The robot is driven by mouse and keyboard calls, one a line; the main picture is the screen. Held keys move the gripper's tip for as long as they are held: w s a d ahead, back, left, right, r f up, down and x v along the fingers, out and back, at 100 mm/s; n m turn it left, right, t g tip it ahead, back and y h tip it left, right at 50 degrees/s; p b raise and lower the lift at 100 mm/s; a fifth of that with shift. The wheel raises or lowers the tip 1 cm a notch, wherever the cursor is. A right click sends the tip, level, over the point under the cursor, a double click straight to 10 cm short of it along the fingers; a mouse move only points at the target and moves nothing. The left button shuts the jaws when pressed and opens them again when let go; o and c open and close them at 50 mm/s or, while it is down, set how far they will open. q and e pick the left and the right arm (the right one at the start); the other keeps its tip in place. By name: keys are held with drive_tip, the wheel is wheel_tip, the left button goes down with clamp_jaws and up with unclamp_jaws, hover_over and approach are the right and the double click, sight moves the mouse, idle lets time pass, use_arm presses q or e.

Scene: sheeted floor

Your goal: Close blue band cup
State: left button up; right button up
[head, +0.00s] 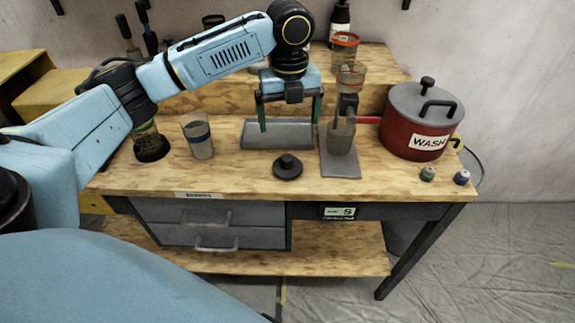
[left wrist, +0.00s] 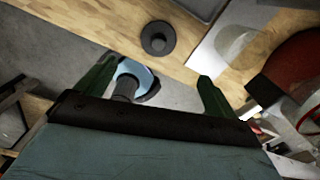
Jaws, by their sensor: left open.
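The blue band cup (head: 199,140) is a clear cup with a blue band near its top, standing upright on the left part of the wooden bench. No lid shows on it. A black round lid (head: 287,168) with a knob lies flat near the bench's front edge; it also shows in the left wrist view (left wrist: 157,39). My left gripper (head: 290,117) is open and empty, pointing down above the grey tray, to the right of the cup and behind the lid. In the left wrist view its fingers (left wrist: 157,74) are apart with nothing between them. My right gripper is not in view.
A grey tray (head: 262,142) lies behind the lid. A red WASH pot (head: 408,132) and small green (head: 427,174) and blue (head: 461,178) caps are at the right. More cups stand on the rear shelf.

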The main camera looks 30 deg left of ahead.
sight(288, 158)
use_arm(q)
wheel_tip(288, 158, down, 8)
drive_tip(key=shift+f+b, duration=0.15)
drive_tip(key=shift+b, duration=0.3)
idle(0.3)
drive_tip(key=shift+s+a+f, duration=0.1)
drive_tip(key=shift+a+f, duration=0.05)
drive_tip(key=shift+f, duration=2.45)
drive_tip(key=c, duration=1)
